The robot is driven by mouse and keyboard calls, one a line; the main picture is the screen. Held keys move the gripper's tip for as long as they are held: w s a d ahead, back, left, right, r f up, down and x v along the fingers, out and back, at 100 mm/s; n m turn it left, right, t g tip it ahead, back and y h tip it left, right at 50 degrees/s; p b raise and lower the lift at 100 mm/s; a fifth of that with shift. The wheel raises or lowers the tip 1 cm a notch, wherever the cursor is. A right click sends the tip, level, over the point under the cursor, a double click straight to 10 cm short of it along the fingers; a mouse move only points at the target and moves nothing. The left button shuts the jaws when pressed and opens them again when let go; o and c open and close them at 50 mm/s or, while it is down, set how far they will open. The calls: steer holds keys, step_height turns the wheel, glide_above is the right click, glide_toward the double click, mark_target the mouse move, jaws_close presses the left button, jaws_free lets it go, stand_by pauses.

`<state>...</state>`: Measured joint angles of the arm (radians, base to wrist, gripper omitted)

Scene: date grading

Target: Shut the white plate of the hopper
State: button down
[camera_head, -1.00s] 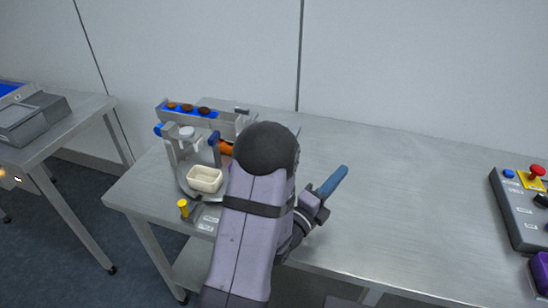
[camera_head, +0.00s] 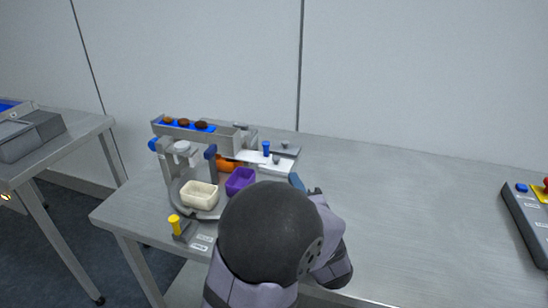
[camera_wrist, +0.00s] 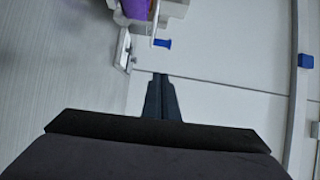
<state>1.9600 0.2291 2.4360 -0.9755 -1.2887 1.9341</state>
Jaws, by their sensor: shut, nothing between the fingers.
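The white plate (camera_head: 258,161) sticks out at the right end of the grey trough, with an upright blue knob (camera_head: 266,147) on it. In the wrist view the blue knob (camera_wrist: 162,43) is near the top, beside a thin pale strip. My gripper (camera_head: 297,181) is just to the right and front of the plate, apart from it, partly hidden behind my arm. In the wrist view my gripper (camera_wrist: 160,78) has its fingertips together and empty, pointing toward the knob with a gap between.
A cream tray (camera_head: 200,204) and a purple tray (camera_head: 240,181) stand on a round grey turntable. Several dates lie on the trough's blue belt (camera_head: 187,126). A yellow knob (camera_head: 174,222) is at front left. A control box (camera_head: 524,222) is far right; the table between is clear.

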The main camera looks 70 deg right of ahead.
mark_target(259, 161)
steer(key=shift+d, duration=0.15)
steer(key=w+a+p+x, duration=0.1)
steer(key=w+x, duration=0.1)
steer(key=x, duration=1)
steer(key=shift+w, duration=0.35)
steer(key=shift+w, duration=2.35)
steer(key=shift+r, duration=0.1)
